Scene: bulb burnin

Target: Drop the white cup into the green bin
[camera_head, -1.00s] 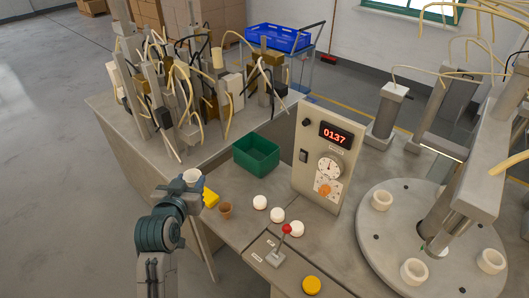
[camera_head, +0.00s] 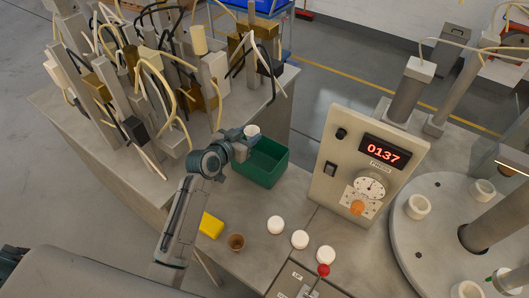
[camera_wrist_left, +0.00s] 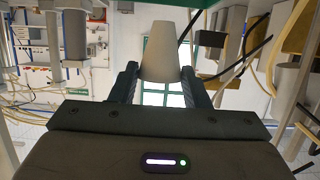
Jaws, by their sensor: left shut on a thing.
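The white cup (camera_head: 252,131) is held in my left gripper (camera_head: 246,137), at the upper left rim of the green bin (camera_head: 262,163) in the head view. The gripper is shut on it. In the left wrist view the cup (camera_wrist_left: 166,52) sits between the two dark fingers of the gripper (camera_wrist_left: 162,78). The green bin stands open on the table, and the part of its inside that shows looks empty. My right gripper is in neither view.
A yellow block (camera_head: 210,225), a small brown cup (camera_head: 236,242) and white round pieces (camera_head: 300,239) lie in front of the bin. A control box (camera_head: 367,165) reading 0137 stands to its right. Wired posts (camera_head: 150,80) crowd the back left.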

